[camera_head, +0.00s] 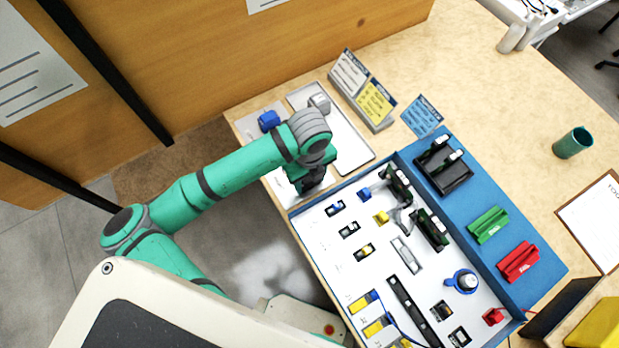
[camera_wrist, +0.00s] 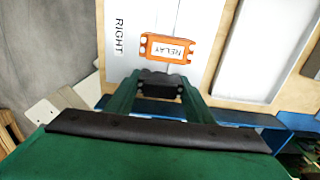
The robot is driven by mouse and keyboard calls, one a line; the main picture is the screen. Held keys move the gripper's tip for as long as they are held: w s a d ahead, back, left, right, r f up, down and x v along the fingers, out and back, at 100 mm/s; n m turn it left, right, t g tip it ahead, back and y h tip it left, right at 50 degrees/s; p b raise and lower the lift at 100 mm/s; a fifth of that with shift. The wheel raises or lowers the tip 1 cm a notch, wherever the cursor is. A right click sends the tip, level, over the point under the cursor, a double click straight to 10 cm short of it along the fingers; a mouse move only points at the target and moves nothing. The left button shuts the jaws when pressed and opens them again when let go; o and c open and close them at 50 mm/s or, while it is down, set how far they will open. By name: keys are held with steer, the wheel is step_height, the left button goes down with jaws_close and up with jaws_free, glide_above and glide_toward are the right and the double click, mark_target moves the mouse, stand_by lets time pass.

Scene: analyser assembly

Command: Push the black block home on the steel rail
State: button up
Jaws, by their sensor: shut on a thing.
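In the wrist view, my gripper (camera_wrist: 158,86) has its two green fingers on either side of the black block (camera_wrist: 158,78), shut on it. The block lies just below an orange block marked RELAY (camera_wrist: 168,48), very close to it; I cannot tell whether they touch. A thin grey strip (camera_wrist: 174,16), seemingly the steel rail, shows above the orange block on a white plate marked RIGHT (camera_wrist: 125,55). The rail under the blocks is hidden. In the head view, my gripper (camera_head: 312,184) is low over the near left table edge, and the arm hides the block.
A blue-edged white panel (camera_head: 335,235) with several parts and slots stands right of my gripper. A grey tray (camera_head: 350,145) with a light part lies behind it, and a blue part (camera_head: 269,120) sits left of that. Sign cards (camera_head: 365,90) stand farther back.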

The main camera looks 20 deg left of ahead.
steer(key=shift+f, duration=0.25)
steer(key=o, duration=1.5)
steer(key=shift+c, duration=0.2)
steer(key=shift+r, duration=3.55)
